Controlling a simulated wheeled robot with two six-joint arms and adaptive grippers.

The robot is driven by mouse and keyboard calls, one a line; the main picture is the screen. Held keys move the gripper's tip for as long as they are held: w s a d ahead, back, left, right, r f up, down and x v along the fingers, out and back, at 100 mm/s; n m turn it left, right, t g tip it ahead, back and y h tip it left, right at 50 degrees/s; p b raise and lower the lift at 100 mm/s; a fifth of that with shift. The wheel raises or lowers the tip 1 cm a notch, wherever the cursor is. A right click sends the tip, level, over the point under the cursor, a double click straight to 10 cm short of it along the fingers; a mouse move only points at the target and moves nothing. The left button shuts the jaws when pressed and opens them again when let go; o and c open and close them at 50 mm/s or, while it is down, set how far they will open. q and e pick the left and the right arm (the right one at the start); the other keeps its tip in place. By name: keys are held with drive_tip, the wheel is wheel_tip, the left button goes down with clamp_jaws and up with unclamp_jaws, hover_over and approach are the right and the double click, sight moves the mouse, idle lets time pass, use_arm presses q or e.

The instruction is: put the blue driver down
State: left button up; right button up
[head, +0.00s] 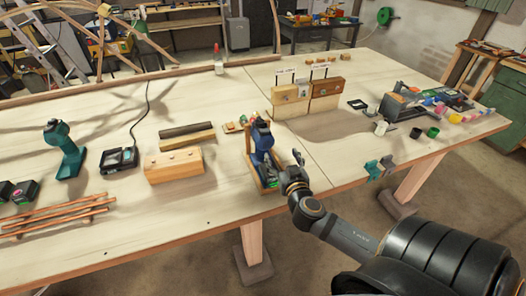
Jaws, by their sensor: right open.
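The blue driver (263,146) stands upright near the front edge of the table, in or on a small wooden holder (267,185). Its dark top is up, and its lower part is partly hidden by the holder. My right gripper (289,172) is open, just to the right of the driver's lower part. I cannot tell whether its fingers touch the driver or holder. My left gripper is not in this view.
A teal drill (64,152) and a charger (119,160) stand to the left. A wooden block with holes (174,166) lies left of the driver. Teal clamps (373,170) sit at the front edge. The tabletop (215,215) is bare in front of the wooden block.

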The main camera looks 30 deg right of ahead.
sight(268, 137)
drive_tip(key=shift+n+t+y, duration=0.5)
drive_tip(key=shift+t+y, duration=0.3)
drive_tip(key=shift+t, duration=0.1)
drive_tip(key=w, duration=0.2)
drive_tip(key=w+r+p, duration=0.1)
drive_tip(key=w, duration=0.1)
drive_tip(key=w+r, duration=0.1)
drive_tip(key=w, duration=0.1)
drive_tip(key=shift+a+r+p, duration=0.15)
drive_tip(key=shift+r+p, duration=0.05)
drive_tip(key=shift+p, duration=0.1)
drive_tip(key=shift+w+f, duration=0.2)
drive_tip(key=shift+w, duration=0.2)
drive_tip(key=shift+w+r+p, duration=0.25)
drive_tip(key=shift+p, duration=0.15)
drive_tip(key=p+x, duration=0.2)
drive_tip(key=x, duration=0.2)
drive_tip(key=shift+a+r, duration=0.1)
drive_tip(key=shift+r, duration=0.05)
drive_tip(key=shift+w+f, duration=0.25)
drive_tip(key=shift+w, duration=0.15)
drive_tip(key=shift+s+r, duration=0.1)
drive_tip(key=shift+s, duration=0.1)
drive_tip(key=c, duration=0.4)
clamp_jaws()
